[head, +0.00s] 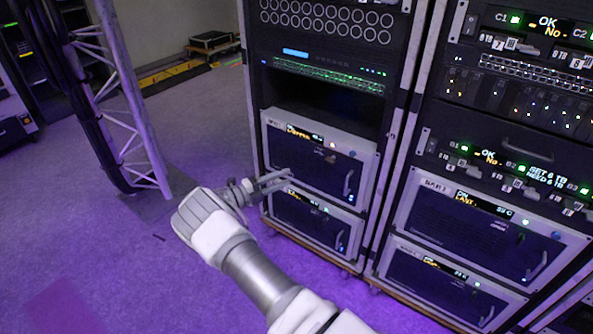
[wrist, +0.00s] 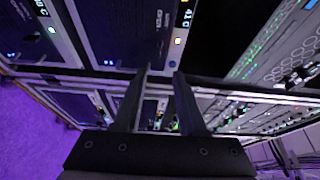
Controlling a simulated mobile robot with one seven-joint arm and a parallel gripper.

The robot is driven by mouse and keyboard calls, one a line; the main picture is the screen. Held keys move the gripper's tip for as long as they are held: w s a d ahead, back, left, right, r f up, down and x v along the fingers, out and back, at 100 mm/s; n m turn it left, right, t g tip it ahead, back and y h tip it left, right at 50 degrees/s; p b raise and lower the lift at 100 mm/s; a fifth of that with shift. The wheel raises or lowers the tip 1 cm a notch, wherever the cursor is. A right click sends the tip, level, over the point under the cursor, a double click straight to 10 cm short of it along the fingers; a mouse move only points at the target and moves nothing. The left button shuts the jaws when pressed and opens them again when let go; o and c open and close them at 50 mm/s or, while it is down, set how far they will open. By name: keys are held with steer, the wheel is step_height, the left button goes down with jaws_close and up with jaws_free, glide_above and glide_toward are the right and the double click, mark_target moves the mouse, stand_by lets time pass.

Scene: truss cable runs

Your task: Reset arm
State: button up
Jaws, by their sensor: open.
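My gripper (head: 275,183) is at the end of my arm, which reaches in from the bottom of the head view. Its fingers point right, toward the amplifier unit (head: 318,165) low in the left rack. In the wrist view the two dark fingers of my gripper (wrist: 161,75) stand apart with nothing between them. Rack panels with small lights show beyond the fingertips. I cannot tell from these frames how far the fingertips are from the unit's front.
The left rack (head: 396,150) and a right rack (head: 470,190) stand side by side. A truss tower (head: 130,110) with black cables (head: 85,115) stands at left on a dark base plate. Purple floor (head: 90,245) is open at lower left. A yellow-edged cable ramp (head: 175,75) lies behind.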

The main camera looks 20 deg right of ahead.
steer(key=shift+s+a, duration=0.2)
steer(key=shift+a, duration=0.5)
